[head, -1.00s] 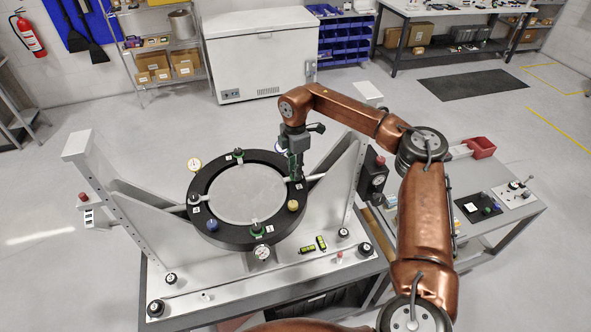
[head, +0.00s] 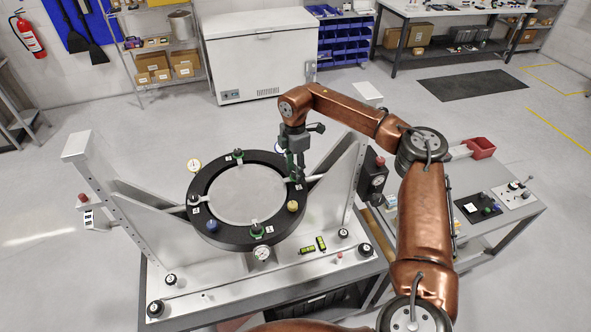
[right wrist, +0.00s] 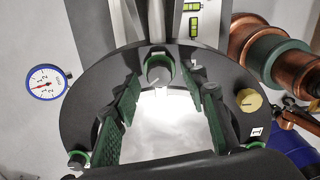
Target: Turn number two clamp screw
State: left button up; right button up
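The black ring fixture (head: 203,179) holds a round pale mirror (head: 245,192) and has clamp screws with green collars around its rim. My right gripper (head: 297,174) points down at the ring's right side, over a clamp screw that it hides in the head view. In the right wrist view, the two green-padded fingers of my right gripper (right wrist: 163,88) stand apart. A grey clamp screw knob (right wrist: 158,70) with a green collar shows between and just beyond the fingertips, with a gap on both sides. The number labels are too small to read surely. My left gripper is out of view.
A yellow knob (head: 292,206) and a blue knob (head: 212,225) sit on the ring. Another green-collared screw (head: 257,231) is at the front and one (head: 238,156) at the back. A dial gauge (right wrist: 47,82) stands outside the ring. Pale angled brackets (head: 335,185) flank it.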

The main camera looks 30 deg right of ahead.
notch_tip(320, 180, up, 12)
dwell(0.4)
dwell(0.4)
